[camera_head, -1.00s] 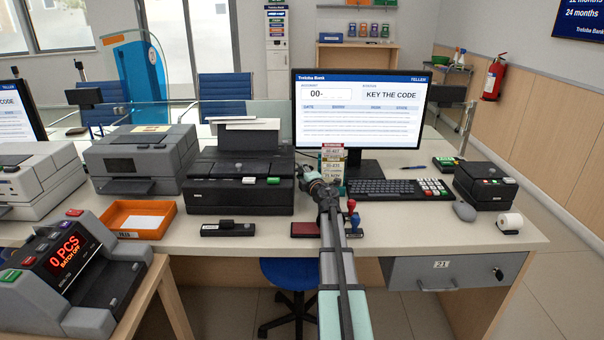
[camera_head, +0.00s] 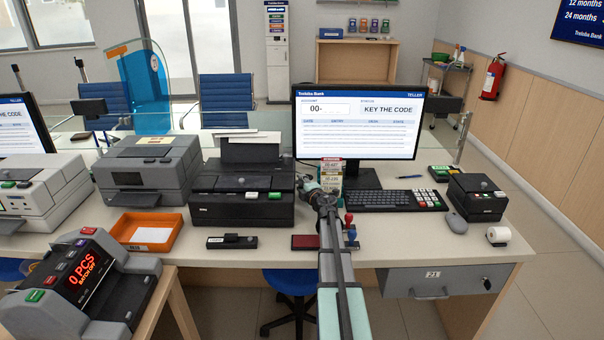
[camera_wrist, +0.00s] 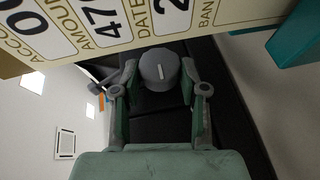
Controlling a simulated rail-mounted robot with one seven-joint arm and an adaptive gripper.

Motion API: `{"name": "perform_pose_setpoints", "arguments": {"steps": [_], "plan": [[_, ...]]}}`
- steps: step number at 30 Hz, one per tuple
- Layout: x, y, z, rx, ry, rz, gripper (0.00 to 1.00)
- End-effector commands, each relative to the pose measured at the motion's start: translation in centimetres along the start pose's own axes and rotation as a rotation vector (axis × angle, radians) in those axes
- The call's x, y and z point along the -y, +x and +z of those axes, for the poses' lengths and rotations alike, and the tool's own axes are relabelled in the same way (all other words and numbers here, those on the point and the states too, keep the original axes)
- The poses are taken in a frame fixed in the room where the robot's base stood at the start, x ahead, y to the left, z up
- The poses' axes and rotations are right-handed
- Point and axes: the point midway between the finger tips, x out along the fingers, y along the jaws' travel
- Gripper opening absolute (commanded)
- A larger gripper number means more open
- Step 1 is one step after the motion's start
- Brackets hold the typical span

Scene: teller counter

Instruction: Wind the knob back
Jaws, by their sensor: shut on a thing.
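The knob (camera_wrist: 160,70) is a round dark grey cap with a pale line on its face, in the wrist view. My gripper (camera_wrist: 160,85) has one finger on each side of it and is shut on it. The pale line points roughly up and down in that picture. In the head view my gripper (camera_head: 304,184) is at the right side of the black printer (camera_head: 240,208), and the knob is hidden behind it. A cream card with a code (camera_wrist: 110,25) shows close to the fingers in the wrist view; it also stands beside my gripper in the head view (camera_head: 331,170).
The monitor (camera_head: 357,125) reads "KEY THE CODE" behind my gripper. A keyboard (camera_head: 385,200), stamps (camera_head: 349,222) and a red pad (camera_head: 305,242) lie to the right and in front. The card's teal stand (camera_wrist: 300,35) is close by.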

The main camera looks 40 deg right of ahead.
Motion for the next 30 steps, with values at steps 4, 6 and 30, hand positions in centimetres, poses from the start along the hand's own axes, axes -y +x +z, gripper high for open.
{"name": "perform_pose_setpoints", "arguments": {"steps": [4, 6, 30], "plan": [[-1.16, -0.04, -0.09, 0.001, 0.017, -0.038, 0.08], [-1.24, -0.03, -0.09, 0.002, 0.024, -0.054, 0.08], [-1.2, 0.15, -0.04, 0.009, 0.104, -0.247, 0.08]]}}
